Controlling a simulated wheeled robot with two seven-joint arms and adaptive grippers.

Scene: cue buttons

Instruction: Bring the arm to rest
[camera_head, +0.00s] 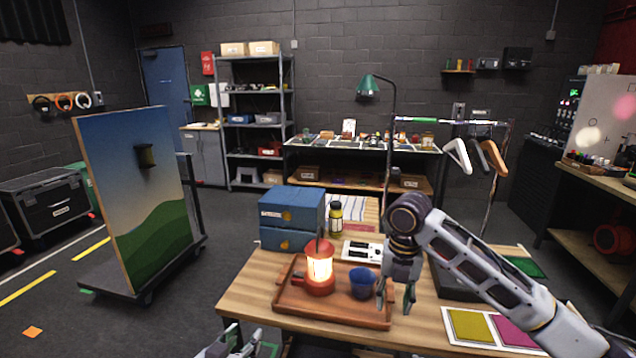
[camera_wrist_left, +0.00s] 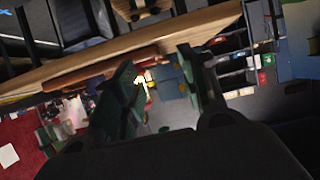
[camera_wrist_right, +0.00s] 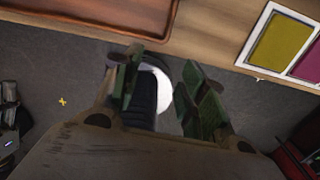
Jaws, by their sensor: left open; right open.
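My right arm reaches in from the right in the head view, bent at the elbow. Its gripper (camera_head: 395,298) points down at the right end of the wooden tray (camera_head: 330,312), beside the blue cup (camera_head: 363,283). The right wrist view shows its jaws (camera_wrist_right: 158,90) apart with nothing held, near the table's edge; the tray's corner (camera_wrist_right: 100,12) is at the top left. My left gripper (camera_head: 240,345) is low at the bottom edge of the head view, in front of the table. The left wrist view shows its fingers (camera_wrist_left: 165,80) apart and empty, tilted against the table edge.
A lit red lantern (camera_head: 320,268) stands on the tray. Behind are blue boxes (camera_head: 291,217), a yellow-and-black bottle (camera_head: 335,218) and a white button panel (camera_head: 362,250). Yellow and magenta pads (camera_head: 472,325) lie at the table's front right. A painted panel (camera_head: 140,200) stands left on a cart.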

